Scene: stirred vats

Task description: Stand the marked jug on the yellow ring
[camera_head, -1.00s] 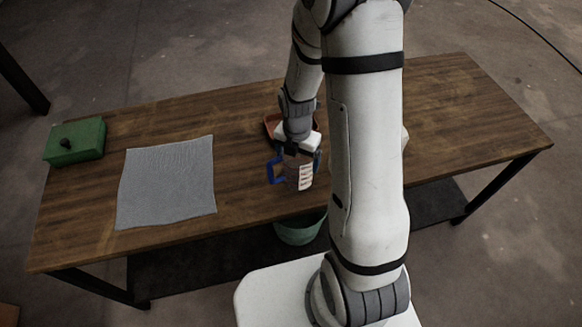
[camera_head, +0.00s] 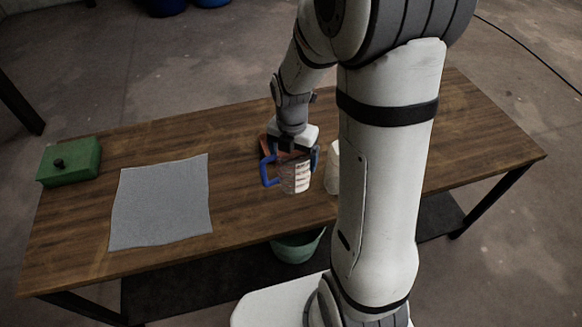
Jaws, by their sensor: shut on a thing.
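The marked jug (camera_head: 296,180) has a blue handle on its left, a pinkish-brown see-through body and a white strip with marks. My gripper (camera_head: 293,157) points down from above and is shut on the jug near its top. The jug looks upright over the front middle of the wooden table; I cannot tell whether its base touches the tabletop. No yellow ring shows in this view; my arm hides part of the table to the right.
A grey cloth (camera_head: 160,203) and green box (camera_head: 69,162) lie left on the wooden table (camera_head: 236,225). A green bucket (camera_head: 297,248) is below.

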